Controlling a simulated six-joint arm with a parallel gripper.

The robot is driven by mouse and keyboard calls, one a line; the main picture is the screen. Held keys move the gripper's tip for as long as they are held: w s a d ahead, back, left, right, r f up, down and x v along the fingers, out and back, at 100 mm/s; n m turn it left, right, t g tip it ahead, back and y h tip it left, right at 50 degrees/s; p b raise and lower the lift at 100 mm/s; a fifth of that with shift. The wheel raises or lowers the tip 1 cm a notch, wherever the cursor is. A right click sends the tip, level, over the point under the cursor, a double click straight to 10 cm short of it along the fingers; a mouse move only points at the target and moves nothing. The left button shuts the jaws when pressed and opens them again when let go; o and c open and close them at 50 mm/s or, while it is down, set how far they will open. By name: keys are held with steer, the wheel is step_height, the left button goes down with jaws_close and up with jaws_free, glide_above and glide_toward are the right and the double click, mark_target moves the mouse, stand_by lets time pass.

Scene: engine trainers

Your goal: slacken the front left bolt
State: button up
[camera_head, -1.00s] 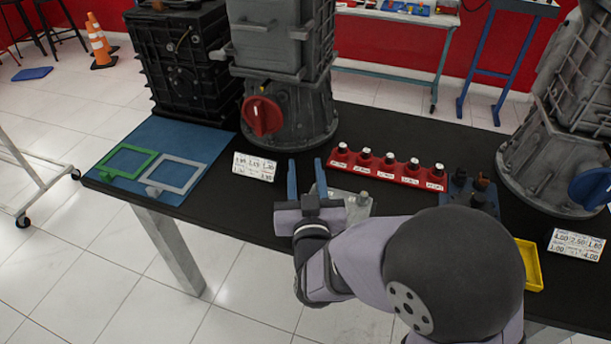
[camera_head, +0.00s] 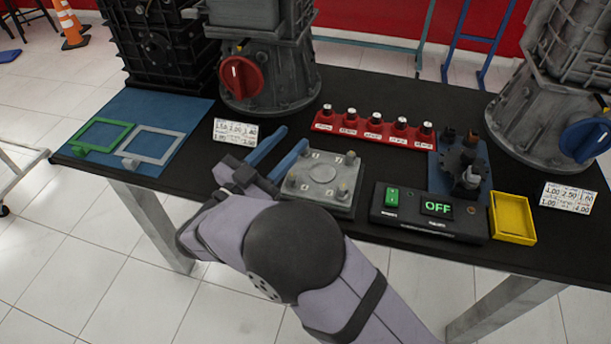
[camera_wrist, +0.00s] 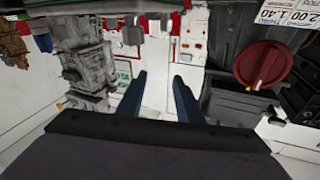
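The grey metal plate (camera_head: 319,200) lies on the front of the black table, with small bolts near its corners and a round mark in the middle. The front left bolt (camera_head: 291,183) is small and hard to make out at the plate's left front corner. My gripper (camera_head: 290,139) is just left of the plate, with its two blue fingers apart and nothing between them. The open fingers (camera_wrist: 158,78) also show in the wrist view, where I cannot make out the plate. I cannot tell the height of the fingers above the table.
A black switch box (camera_head: 430,226) reading OFF stands right of the plate, beside a yellow tray (camera_head: 513,218). A red strip of knobs (camera_head: 372,130) lies behind the plate. A label card (camera_head: 235,132) and an engine with a red knob (camera_head: 240,77) are behind my gripper.

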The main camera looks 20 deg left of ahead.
mark_target(306, 177)
steer(key=s+f+g+h, duration=0.1)
steer(key=s+f, duration=0.1)
steer(key=s+f+m+g+h, duration=0.1)
steer(key=s+f, duration=0.1)
steer(key=s+f+m+g+h+b, duration=0.1)
steer(key=s+f, duration=0.1)
steer(key=shift+a+g, duration=0.15)
steer(key=shift+g, duration=0.25)
steer(key=shift+w+f+h, duration=0.25)
steer(key=shift+f+h, duration=0.15)
steer(key=shift+f, duration=0.15)
steer(key=shift+x, duration=3.65)
jaws_close()
